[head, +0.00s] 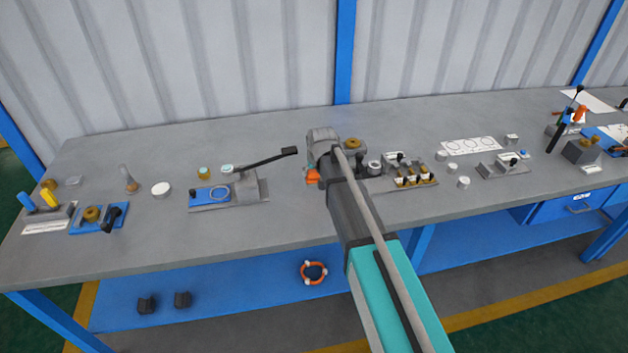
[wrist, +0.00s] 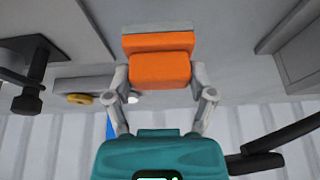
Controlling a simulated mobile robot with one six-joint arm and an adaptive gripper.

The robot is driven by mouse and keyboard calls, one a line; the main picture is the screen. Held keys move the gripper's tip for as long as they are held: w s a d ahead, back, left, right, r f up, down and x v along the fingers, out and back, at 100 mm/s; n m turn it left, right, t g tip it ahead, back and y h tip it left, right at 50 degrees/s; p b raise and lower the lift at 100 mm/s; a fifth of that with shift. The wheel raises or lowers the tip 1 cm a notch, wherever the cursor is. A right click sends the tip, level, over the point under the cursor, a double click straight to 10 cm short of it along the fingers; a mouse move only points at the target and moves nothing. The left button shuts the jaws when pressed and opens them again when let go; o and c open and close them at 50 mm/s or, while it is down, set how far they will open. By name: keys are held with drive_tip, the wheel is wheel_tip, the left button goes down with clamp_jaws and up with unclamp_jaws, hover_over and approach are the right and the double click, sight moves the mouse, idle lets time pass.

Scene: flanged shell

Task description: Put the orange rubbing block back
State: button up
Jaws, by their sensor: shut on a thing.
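The orange rubbing block (wrist: 161,68) is in my gripper (wrist: 164,78), between the two grey fingers, in the wrist view. A grey-brown layer lies along its far edge. In the head view, only a small part of the orange block (head: 312,175) shows to the left of my arm, above the grey bench. My gripper (head: 316,165) is mostly hidden there behind my wrist and arm. I cannot tell from these views whether the block touches the bench.
The grey bench (head: 300,225) has a lever press (head: 245,185) left of my arm. A rack of small parts (head: 408,178) stands close to the right. White discs and a marked white sheet (head: 469,146) lie farther right. Bare bench lies in front.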

sight(315, 177)
drive_tip(key=shift+w+a+f+b, duration=0.15)
drive_tip(key=shift+w+f+b, duration=0.2)
drive_tip(key=shift+f, duration=0.2)
drive_tip(key=shift+s+f+b, duration=0.15)
drive_tip(key=shift+f+b, duration=1.1)
drive_tip(key=shift+f, duration=0.2)
drive_tip(key=o, duration=0.9)
drive_tip(key=shift+r, duration=0.1)
drive_tip(key=shift+o, duration=0.2)
drive_tip(key=shift+r, duration=0.15)
drive_tip(key=p+v, duration=1.1)
drive_tip(key=v, duration=0.1)
